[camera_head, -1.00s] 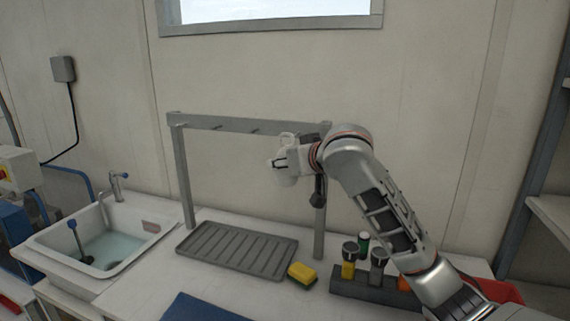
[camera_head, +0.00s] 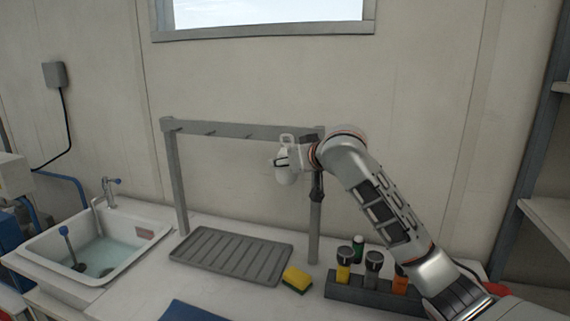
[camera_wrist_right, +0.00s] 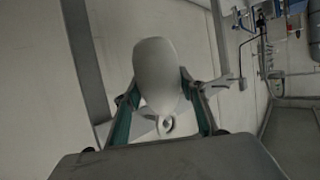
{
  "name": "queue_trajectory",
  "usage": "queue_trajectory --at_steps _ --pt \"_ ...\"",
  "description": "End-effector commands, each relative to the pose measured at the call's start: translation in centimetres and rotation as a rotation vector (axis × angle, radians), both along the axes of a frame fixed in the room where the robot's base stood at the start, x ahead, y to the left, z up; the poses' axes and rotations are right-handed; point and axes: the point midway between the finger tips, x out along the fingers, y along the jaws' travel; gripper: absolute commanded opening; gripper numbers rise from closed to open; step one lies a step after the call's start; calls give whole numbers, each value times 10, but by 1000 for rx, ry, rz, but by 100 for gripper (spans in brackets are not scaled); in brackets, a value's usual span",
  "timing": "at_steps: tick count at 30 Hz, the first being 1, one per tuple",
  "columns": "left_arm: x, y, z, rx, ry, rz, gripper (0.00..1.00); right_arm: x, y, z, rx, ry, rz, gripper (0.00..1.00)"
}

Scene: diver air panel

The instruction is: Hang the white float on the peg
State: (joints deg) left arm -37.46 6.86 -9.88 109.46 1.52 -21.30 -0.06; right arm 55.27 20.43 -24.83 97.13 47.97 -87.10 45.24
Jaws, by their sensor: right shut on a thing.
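The white float (camera_head: 287,174) is in my right gripper (camera_head: 283,163), just in front of the right part of the rack's grey crossbar (camera_head: 232,130). A loop stands up from the float's top. In the right wrist view the float (camera_wrist_right: 158,75) sits between the two fingers of my right gripper (camera_wrist_right: 161,92), which are shut on it, and its ring end (camera_wrist_right: 166,125) points toward the palm side. Small dark pegs (camera_head: 210,133) stick out from the crossbar; any peg behind the float is hidden. The float looks apart from the bar, but depth is hard to tell. My left gripper is not in view.
A grey ribbed tray (camera_head: 232,256) lies below the rack, with a yellow-green sponge (camera_head: 297,280) beside it. A dark holder (camera_head: 372,298) with several bottles stands at right. A sink (camera_head: 60,255) with water is at left. The rack's right post (camera_head: 315,228) is close to my gripper.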

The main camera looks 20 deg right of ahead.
Motion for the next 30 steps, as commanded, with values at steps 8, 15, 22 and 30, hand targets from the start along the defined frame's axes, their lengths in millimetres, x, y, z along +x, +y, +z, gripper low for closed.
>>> queue_trajectory --at_steps 8,15,22,30 --pt "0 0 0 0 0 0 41 13 -9 0 0 -1 -1 17" --pt "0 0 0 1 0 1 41 20 -14 -5 0 -1 -1 17" --pt "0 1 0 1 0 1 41 23 -16 -7 0 -2 0 17" --pt "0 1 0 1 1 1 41 24 -16 -8 0 -2 0 17"
